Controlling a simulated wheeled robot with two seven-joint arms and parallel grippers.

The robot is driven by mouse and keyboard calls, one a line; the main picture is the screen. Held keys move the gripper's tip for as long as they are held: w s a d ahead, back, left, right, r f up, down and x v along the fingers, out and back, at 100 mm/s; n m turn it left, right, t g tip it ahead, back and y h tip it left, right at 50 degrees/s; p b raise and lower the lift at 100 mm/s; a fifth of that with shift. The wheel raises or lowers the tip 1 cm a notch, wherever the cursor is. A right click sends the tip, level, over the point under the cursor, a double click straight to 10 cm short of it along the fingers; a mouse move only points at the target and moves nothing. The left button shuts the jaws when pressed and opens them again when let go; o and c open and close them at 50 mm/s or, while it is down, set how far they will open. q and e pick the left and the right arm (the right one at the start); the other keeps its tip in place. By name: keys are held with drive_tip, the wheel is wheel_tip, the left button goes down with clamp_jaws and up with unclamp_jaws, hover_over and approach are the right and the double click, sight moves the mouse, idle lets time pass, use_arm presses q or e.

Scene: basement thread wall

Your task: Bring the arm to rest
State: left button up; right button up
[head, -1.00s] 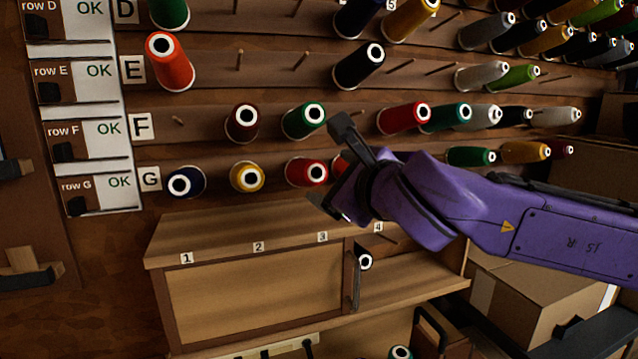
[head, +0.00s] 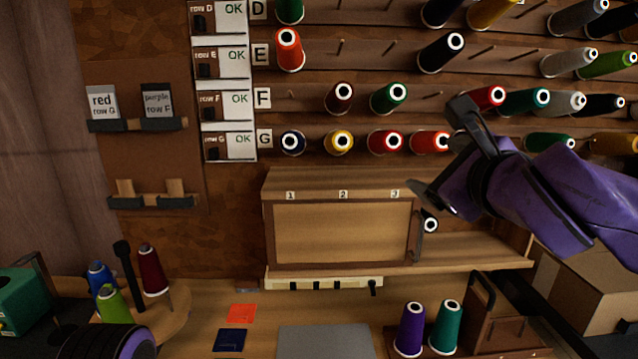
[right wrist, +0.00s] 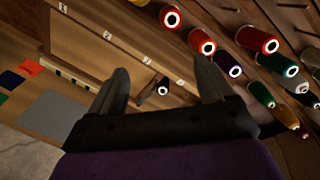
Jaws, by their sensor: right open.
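My right gripper (head: 440,150) is raised in front of the thread wall at the right, on a purple arm that comes in from the right edge. Its two dark fingers are apart with nothing between them. In the right wrist view the open fingers (right wrist: 160,68) point toward the shelf box and the lower spools, with free space between the tips. In the head view the gripper overlaps the right end of row G, near a red spool (head: 430,141); whether it touches anything there I cannot tell, but no contact shows. My left gripper is not clearly seen.
Below the gripper is a wooden box (head: 342,232) with a dark spool (head: 430,225) at its open right end. A purple spool (head: 409,328) and a teal spool (head: 446,326) stand on the bench. A grey mat (head: 325,341) lies bare. A cardboard box (head: 570,285) is at right.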

wheel_tip(320, 180, down, 39)
drive_tip(key=n+g+h, duration=0.3)
drive_tip(key=n+g, duration=0.1)
drive_tip(key=n, duration=0.6)
drive_tip(key=s+d+f+n+g+h, duration=0.1)
drive_tip(key=s+d+f+n+g, duration=0.15)
drive_tip(key=s+f, duration=0.55)
drive_tip(key=s+d+f+n+g, duration=0.2)
drive_tip(key=s+d+f+n, duration=0.15)
drive_tip(key=s+f, duration=0.4)
drive_tip(key=s+d+f+n+g, duration=0.1)
drive_tip(key=s+d+f+g, duration=0.1)
drive_tip(key=s+f, duration=0.3)
drive_tip(key=s+d+f+n+g+h, duration=0.1)
drive_tip(key=s+d+f, duration=0.3)
drive_tip(key=s, duration=0.6)
drive_tip(key=shift+s+d+f+n+g, duration=0.35)
drive_tip(key=shift+f+n+g, duration=0.2)
drive_tip(key=shift+f, duration=0.2)
